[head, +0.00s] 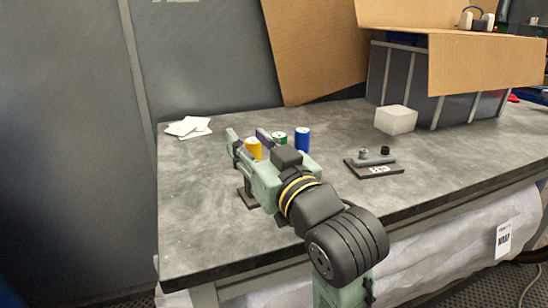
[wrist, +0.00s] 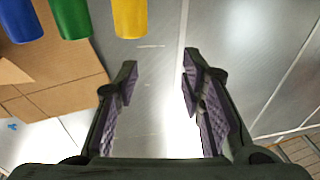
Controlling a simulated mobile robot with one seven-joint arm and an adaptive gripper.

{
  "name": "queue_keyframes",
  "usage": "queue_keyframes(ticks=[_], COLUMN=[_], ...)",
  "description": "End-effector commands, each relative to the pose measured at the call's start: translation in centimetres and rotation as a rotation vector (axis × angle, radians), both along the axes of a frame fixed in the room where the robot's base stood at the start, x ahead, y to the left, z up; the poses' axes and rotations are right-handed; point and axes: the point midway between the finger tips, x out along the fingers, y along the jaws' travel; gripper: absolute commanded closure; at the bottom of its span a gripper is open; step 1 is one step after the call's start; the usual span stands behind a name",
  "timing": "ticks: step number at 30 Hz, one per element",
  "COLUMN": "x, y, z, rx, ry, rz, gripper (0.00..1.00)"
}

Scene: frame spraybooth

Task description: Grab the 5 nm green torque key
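The green torque key (head: 280,137) is a short cylinder with a pale top. It stands upright on the table between a yellow one (head: 253,149) and a blue one (head: 302,139); my gripper's body partly hides it. In the wrist view the green key (wrist: 70,18) is at the upper left, between the blue (wrist: 20,20) and yellow (wrist: 129,18) ones. My gripper (head: 248,134) is low over the table beside the cylinders.
A dark labelled stand (head: 374,169) with small metal parts is right of the cylinders. A pale block (head: 396,120) and a large grey crate (head: 400,75) with cardboard flaps are behind. White sheets (head: 188,127) lie at back left. The table's (head: 195,225) left front is mostly clear.

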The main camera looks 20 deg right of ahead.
Motion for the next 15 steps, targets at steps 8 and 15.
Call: queue_keyframes(ticks=[8,15], x=[-4.1,-2.8], y=[-7.3,-7.6], z=[-4.0,-3.5], rx=[-0.004,0.004], ry=[0.154,0.164], rz=[-0.152,-0.154], gripper=[0.64,0.64])
